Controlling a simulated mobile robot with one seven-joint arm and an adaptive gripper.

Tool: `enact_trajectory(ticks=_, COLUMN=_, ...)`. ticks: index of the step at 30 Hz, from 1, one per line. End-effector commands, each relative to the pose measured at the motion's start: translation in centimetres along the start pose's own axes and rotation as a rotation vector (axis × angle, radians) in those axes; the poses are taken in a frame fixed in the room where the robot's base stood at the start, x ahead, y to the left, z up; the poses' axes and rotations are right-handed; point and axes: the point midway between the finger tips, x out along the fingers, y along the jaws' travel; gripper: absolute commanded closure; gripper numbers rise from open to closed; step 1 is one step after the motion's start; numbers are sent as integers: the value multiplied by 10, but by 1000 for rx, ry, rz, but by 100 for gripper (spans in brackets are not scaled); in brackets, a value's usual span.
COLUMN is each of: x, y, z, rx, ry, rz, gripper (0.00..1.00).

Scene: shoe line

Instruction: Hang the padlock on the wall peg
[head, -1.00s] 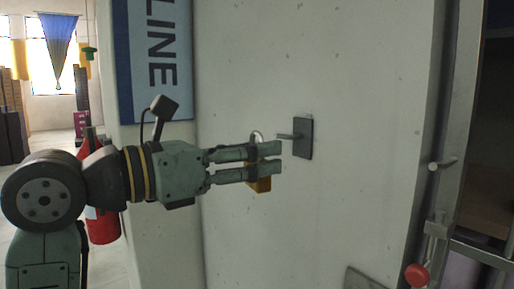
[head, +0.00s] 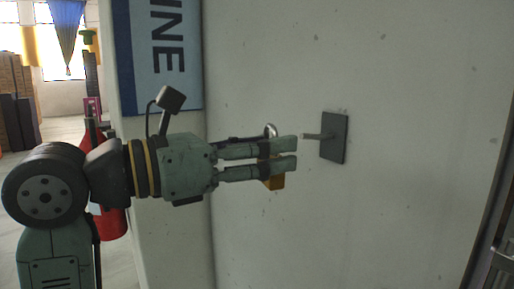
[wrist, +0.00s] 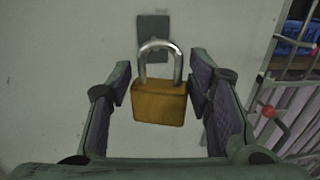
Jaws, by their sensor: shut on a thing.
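A brass padlock (wrist: 159,103) with a steel shackle is between my gripper's fingers, upright with the shackle on top. In the head view the padlock (head: 274,183) shows below the fingers, its middle hidden by them. My gripper (head: 295,153) is shut on it; it also shows in the wrist view (wrist: 160,95). The wall peg (head: 312,136) is a short rod on a dark plate (head: 337,139), just right of the fingertips and a little above them. In the wrist view the plate (wrist: 153,24) is behind the shackle. The padlock and peg look apart.
The pale wall (head: 400,90) around the peg is bare. A blue and white sign (head: 165,55) hangs at the upper left, and a red fire extinguisher (head: 114,223) is behind my arm. A metal frame with a red knob (wrist: 269,111) stands at the right.

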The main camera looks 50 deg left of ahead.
Motion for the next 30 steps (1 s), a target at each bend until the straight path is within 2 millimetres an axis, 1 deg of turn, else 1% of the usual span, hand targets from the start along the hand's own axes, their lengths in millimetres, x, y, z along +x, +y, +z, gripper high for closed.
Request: enact_trajectory(ticks=30, x=61, y=4, z=-4, rx=0, ry=-2, rz=-1, gripper=89)
